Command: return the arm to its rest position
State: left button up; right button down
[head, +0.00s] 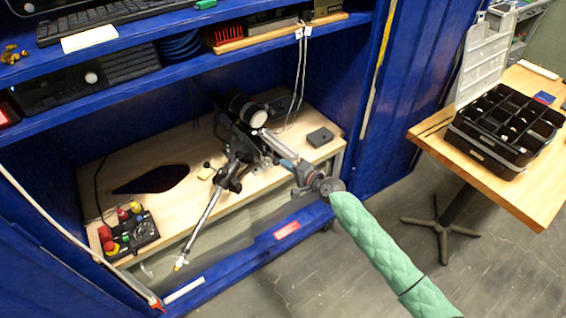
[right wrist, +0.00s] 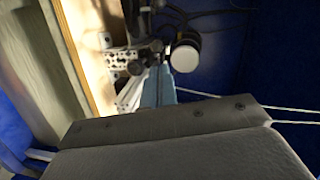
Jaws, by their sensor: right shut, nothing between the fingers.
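My right arm in its green quilted sleeve (head: 378,238) comes in from the lower right in the head view. My right gripper (head: 303,184) is at its end, shut and empty, in front of the bench inside the blue cabinet. It is close to the dark metal apparatus (head: 243,140) with its silver rods; whether they touch cannot be told. In the right wrist view, a wide grey surface fills the bottom, and the apparatus with a white round end (right wrist: 185,57) and a pale blue part (right wrist: 158,88) lies beyond it. My left gripper is not in view.
The wooden bench (head: 130,165) holds a control box (head: 130,232) and a small black box (head: 320,137). Blue shelves (head: 190,68) hang above it, and a cabinet side wall (head: 392,120) stands right. A table (head: 530,195) carries a black organizer (head: 505,130).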

pick_arm(q)
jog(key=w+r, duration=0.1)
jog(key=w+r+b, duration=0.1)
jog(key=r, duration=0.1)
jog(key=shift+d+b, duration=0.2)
jog(key=shift+b, duration=0.1)
pick_arm(e)
jog(key=s+d, duration=0.3)
jog(key=s, duration=0.3)
jog(key=shift+r, duration=0.45)
jog(key=shift+a, duration=0.1)
